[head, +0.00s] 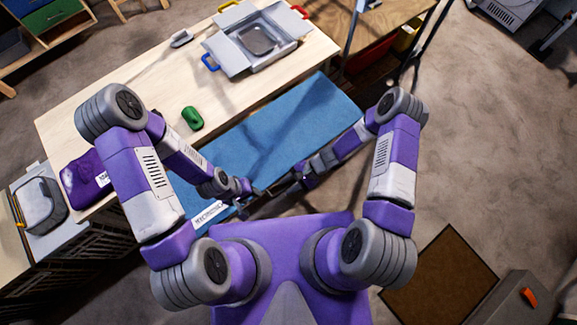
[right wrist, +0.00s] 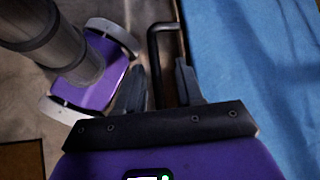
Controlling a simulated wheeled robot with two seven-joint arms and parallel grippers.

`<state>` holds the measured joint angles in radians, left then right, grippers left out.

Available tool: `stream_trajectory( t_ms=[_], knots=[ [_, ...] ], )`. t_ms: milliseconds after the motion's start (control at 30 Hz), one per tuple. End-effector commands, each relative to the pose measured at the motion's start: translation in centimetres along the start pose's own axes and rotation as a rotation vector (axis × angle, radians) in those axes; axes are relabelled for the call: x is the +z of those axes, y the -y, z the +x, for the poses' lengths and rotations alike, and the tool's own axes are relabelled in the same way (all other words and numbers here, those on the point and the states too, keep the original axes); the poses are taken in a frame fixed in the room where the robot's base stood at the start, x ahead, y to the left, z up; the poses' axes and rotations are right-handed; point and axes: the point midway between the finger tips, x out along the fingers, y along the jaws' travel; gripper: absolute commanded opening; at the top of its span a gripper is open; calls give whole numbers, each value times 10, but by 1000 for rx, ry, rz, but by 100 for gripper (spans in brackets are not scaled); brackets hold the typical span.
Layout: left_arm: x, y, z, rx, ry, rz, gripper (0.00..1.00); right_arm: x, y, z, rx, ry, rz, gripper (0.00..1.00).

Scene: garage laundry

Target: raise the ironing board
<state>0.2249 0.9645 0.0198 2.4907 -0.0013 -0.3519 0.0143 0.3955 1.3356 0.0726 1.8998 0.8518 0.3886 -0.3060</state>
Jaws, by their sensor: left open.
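The ironing board (head: 270,125) has a long blue top. It lies between the wooden table and my body in the head view, and its blue edge fills the right side of the right wrist view (right wrist: 270,70). A dark bent bar (right wrist: 155,60) runs beside that edge. My right gripper (right wrist: 160,82) is open, with the bar between its fingers and a gap visible on the bar's right. It also shows small near the board's front edge in the head view (head: 297,180). My left gripper (head: 254,193) is open near the same edge; its fingertips are hard to make out.
A wooden table (head: 120,100) runs behind the board, with a grey open box (head: 265,40), a green object (head: 192,118) and a purple cloth (head: 85,182). A brown mat (head: 440,268) lies front right. The floor to the right is mostly clear.

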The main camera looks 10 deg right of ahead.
Motion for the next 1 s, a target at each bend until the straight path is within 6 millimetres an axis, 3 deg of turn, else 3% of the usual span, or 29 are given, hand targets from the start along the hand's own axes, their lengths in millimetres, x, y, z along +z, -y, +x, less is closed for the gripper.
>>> stream_trajectory(
  t_ms=[267, 700, 1000],
  knots=[
    [0, 0, 1, 0, 0, 0, 43, -1, -1, -2, 1, -3, 1, 38],
    [0, 3, 8, 0, 0, 0, 43, -2, 0, -63, 0, -5, -1, 38],
    [0, 3, 9, 0, 0, 0, 43, 0, -1, -76, 1, 0, 0, 38]
  ],
)
